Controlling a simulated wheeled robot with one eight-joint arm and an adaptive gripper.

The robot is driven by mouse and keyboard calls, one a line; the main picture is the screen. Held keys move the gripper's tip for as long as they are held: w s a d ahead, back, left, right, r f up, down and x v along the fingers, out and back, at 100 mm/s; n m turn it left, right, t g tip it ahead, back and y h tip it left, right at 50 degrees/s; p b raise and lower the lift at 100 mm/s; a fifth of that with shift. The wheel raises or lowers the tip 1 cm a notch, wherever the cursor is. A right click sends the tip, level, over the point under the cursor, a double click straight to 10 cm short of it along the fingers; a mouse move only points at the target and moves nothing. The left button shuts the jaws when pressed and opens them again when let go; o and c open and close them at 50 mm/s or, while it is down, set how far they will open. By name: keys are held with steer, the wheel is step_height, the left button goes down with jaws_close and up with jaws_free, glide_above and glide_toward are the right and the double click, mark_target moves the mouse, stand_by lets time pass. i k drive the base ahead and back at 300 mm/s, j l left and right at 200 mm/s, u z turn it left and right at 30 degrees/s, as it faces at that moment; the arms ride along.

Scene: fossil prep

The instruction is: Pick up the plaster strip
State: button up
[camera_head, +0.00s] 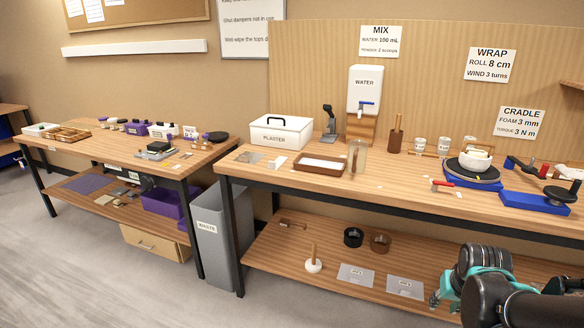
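I cannot pick out a plaster strip with certainty. A brown tray (297,170) on the right-hand bench holds something flat and white (322,164). A small flat white piece (277,162) lies left of the tray, and its kind is too small to tell. A white box (281,132) marked PLASTER stands behind the tray. My gripper (437,299) shows at the lower right, in front of the lower shelf and well away from the tray. It is mostly hidden by my arm, so I cannot see its fingers clearly.
A water dispenser (365,90) stands behind a clear cylinder (357,157). A white bowl (475,160) sits on a blue-based turntable (470,180) at right, beside a blue clamp base (533,203). A grey waste bin (213,240) stands between the two benches. Floor at left is clear.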

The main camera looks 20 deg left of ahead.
mark_target(278, 160)
steer(key=i+j+z, duration=0.2)
steer(key=j, duration=1.1)
steer(key=j+z, duration=0.2)
steer(key=j, duration=1.1)
